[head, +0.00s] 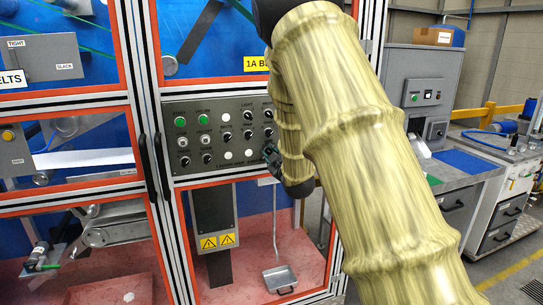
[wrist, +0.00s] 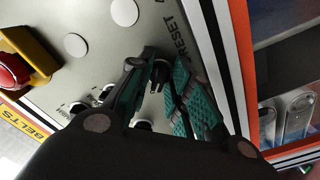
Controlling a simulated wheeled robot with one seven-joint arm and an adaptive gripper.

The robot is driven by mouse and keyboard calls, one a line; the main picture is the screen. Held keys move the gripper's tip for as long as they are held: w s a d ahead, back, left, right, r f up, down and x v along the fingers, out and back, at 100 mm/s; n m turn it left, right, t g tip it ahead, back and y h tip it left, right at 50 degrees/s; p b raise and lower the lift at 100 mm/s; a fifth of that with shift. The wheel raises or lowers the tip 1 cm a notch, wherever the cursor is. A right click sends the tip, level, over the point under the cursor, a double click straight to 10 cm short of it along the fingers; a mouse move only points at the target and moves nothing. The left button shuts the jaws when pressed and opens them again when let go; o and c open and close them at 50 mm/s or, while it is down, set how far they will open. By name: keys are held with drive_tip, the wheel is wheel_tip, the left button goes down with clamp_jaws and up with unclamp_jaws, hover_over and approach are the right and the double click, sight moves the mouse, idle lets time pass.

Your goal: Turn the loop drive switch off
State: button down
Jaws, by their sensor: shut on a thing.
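The grey control panel (head: 222,132) carries several black rotary knobs, green buttons and white discs. It also fills much of the wrist view (wrist: 95,20). My gripper (head: 269,153) is at the panel's lower right, with my arm hiding that edge. In the wrist view its teal-padded fingers (wrist: 158,82) are shut on a black knob (wrist: 160,70) beside lettering that seems to end in "RESET". I cannot read a loop drive label in either view, so I cannot tell whether this knob is that switch.
A red button (wrist: 12,72) in a yellow housing and a yellow "BELTS" label (wrist: 22,120) show in the wrist view. Red-and-white frame posts (head: 155,190) border the panel. A metal tray (head: 280,278) sits inside the enclosure below. A grey cabinet (head: 425,90) stands right.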

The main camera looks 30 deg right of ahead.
drive_tip(key=shift+f, duration=0.1)
drive_tip(key=c, duration=1.3)
unclamp_jaws()
drive_tip(key=v, duration=1.2)
drive_tip(key=s+a+f+m+g+y, duration=0.1)
drive_tip(key=s+a+f+g, duration=0.25)
drive_tip(key=f, duration=0.75)
drive_tip(key=s+a+f+m+g, duration=0.15)
drive_tip(key=s+a+f, duration=0.25)
drive_tip(key=f, duration=0.8)
drive_tip(key=s+a+f+m+g+y, duration=0.1)
drive_tip(key=s+a+f+g, duration=0.25)
drive_tip(key=f, duration=0.75)
drive_tip(key=s+a+f+m+g, duration=0.1)
drive_tip(key=s+a+f+g, duration=0.2)
drive_tip(key=s, duration=0.7)
drive_tip(key=s+a+f+m+g+y, duration=0.1)
drive_tip(key=s+a+f+g, duration=0.2)
drive_tip(key=s+a+f, duration=0.4)
drive_tip(key=s+a+f+m+g+y, duration=0.1)
drive_tip(key=s+a+f+g, duration=0.2)
drive_tip(key=s+f, duration=0.6)
drive_tip(key=s+a, duration=0.2)
drive_tip(key=s, duration=0.2)
drive_tip(key=shift+s+f, duration=0.25)
drive_tip(key=shift+f, duration=0.05)
